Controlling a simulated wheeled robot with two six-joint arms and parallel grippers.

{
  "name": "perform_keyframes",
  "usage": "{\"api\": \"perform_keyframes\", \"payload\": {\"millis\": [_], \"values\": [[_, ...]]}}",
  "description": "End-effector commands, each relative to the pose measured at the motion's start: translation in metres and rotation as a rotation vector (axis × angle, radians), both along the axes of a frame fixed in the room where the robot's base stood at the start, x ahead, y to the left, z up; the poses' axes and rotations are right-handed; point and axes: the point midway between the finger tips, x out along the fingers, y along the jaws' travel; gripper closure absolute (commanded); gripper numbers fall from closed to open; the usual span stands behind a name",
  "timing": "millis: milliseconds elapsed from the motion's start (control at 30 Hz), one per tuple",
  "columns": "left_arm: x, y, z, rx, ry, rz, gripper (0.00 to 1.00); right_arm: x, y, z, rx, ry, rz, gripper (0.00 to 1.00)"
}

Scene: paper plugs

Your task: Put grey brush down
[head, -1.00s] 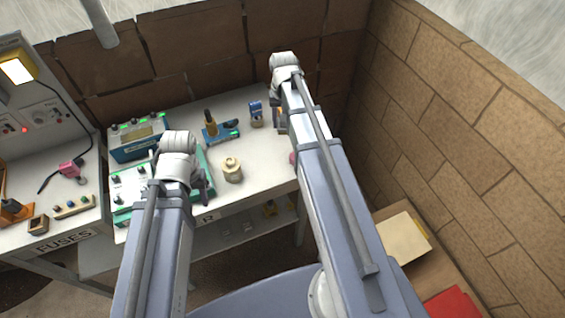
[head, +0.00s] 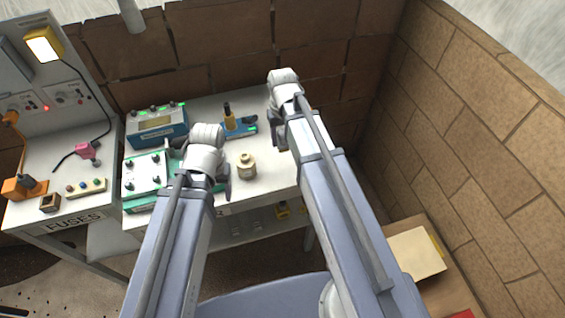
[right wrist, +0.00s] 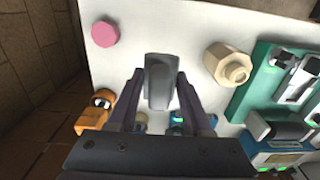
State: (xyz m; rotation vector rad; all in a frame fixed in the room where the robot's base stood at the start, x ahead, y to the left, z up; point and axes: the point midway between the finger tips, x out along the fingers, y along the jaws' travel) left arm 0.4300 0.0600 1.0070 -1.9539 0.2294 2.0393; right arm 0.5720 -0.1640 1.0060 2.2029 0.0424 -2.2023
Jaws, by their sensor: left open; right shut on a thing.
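My right gripper (head: 278,130) is over the right part of the white bench (head: 270,178). In the right wrist view, its fingers (right wrist: 160,82) are closed on a grey, rounded block-like piece, the grey brush (right wrist: 158,70). The bench top shows beyond it; whether the brush touches the bench I cannot tell. In the head view the brush is hidden by my right wrist. My left gripper (head: 198,162) is open over the green-edged panel, partly hidden by its own wrist.
A cream knobbed cylinder (head: 246,167) stands between the grippers. Behind are a blue meter (head: 157,127) and a blue stand (head: 238,125). In the right wrist view, a pink disc (right wrist: 105,34) and an orange object (right wrist: 95,112) lie nearby. Brick walls close the back and right.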

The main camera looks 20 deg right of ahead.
Motion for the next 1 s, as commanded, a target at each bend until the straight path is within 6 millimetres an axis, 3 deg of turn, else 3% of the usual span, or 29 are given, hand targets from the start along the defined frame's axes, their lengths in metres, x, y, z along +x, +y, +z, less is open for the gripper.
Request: {"api": "perform_keyframes", "payload": {"millis": [167,433,767,1000], "values": [[0.000,0.000,-0.016,0.000,0.000,0.000,0.36,0.000,-0.001,-0.016,0.000,0.000,-0.002,0.95],[0.000,0.000,-0.057,0.000,0.000,0.001,0.36,0.000,-0.001,-0.057,0.000,0.000,-0.003,0.95],[0.000,0.000,-0.066,0.000,0.000,0.001,0.36,0.000,-0.001,-0.066,0.000,0.000,-0.004,0.95],[0.000,0.000,-0.095,0.000,0.000,0.001,0.36,0.000,-0.001,-0.095,0.000,0.000,-0.004,0.95]]}}
